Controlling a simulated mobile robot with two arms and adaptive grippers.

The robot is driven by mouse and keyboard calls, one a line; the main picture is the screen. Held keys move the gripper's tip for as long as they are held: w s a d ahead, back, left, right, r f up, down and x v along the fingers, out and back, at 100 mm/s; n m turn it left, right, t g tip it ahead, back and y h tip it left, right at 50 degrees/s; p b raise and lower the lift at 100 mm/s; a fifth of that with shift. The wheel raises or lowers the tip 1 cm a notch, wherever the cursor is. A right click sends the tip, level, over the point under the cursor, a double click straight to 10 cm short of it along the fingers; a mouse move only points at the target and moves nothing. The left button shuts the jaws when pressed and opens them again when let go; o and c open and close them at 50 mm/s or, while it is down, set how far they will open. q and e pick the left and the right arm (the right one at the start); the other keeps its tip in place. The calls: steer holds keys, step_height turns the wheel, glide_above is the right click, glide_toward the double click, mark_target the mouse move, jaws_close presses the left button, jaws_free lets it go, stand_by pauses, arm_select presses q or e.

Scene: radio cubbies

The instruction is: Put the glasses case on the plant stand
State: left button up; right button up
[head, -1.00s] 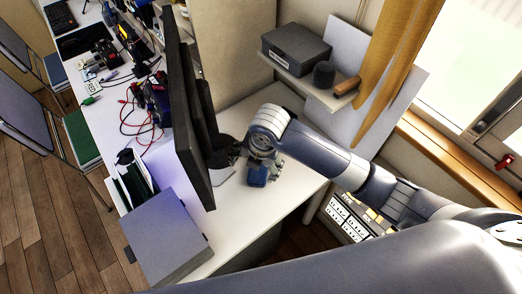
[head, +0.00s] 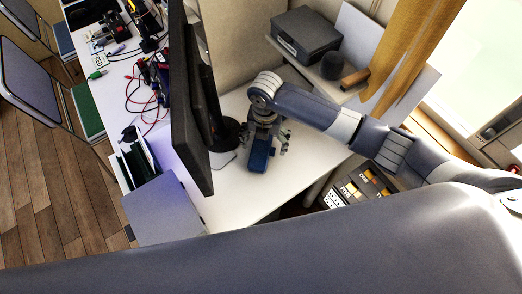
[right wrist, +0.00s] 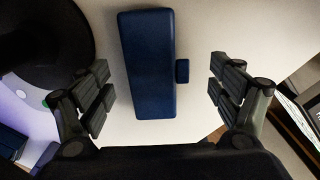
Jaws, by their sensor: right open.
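The glasses case appears to be the dark blue oblong case (head: 259,155) on the white desk, beside the monitor's base. It fills the upper middle of the right wrist view (right wrist: 148,65), with a small blue tab on its right side. My right gripper (head: 268,146) is open over the case; in the right wrist view its fingers (right wrist: 160,88) stand apart on either side, with gaps to the case. My left gripper is out of view. I cannot make out a plant stand.
The black monitor (head: 190,110) stands close left of the right gripper, its round dark base (head: 228,133) near the case. A wall shelf holds a grey box (head: 306,33), a dark rounded object (head: 334,66) and a brown roll (head: 355,78). Bare desk lies in front of the case.

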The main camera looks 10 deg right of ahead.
mark_target(264, 147)
steer(key=shift+w+a+f, duration=0.1)
steer(key=shift+w+f, duration=0.05)
steer(key=shift+f, duration=1.55)
steer(key=c, duration=1.3)
steer(key=shift+c, duration=0.5)
steer(key=shift+r, duration=0.15)
